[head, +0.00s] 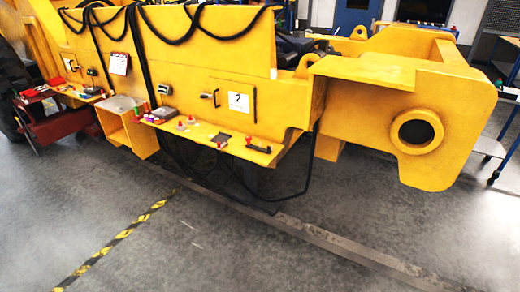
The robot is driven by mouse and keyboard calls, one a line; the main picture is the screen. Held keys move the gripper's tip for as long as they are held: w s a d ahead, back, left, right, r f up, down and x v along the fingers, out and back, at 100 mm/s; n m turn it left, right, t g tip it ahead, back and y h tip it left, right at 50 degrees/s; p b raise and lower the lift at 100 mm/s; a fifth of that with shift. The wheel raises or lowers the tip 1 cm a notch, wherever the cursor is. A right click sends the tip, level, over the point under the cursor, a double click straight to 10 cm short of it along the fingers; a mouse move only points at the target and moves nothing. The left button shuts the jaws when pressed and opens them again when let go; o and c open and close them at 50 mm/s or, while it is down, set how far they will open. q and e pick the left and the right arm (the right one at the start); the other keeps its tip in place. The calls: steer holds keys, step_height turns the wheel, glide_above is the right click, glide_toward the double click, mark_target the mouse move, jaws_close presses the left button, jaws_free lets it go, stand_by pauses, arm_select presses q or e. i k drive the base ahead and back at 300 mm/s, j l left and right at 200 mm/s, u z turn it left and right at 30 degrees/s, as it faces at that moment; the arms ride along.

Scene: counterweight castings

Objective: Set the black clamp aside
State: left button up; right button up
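Neither of my grippers shows in the head view. A narrow yellow ledge (232,147) runs along the side of a large yellow machine body. A small black item (258,147) with a reddish end lies near the ledge's right end. A flat dark piece (220,138) with some red beside it lies a little to its left. Either could be the black clamp; they are too small to tell. Small red, white and purple items and a dark grey box (165,112) sit further left on the ledge.
A dark red step unit (58,124) is at far left. Black hoses hang down the machine. A large casting with a round hole (417,132) juts out right.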

mark_target(268, 151)
steer(key=i+j, duration=0.1)
steer(key=i, duration=1)
steer(key=j+u, duration=0.05)
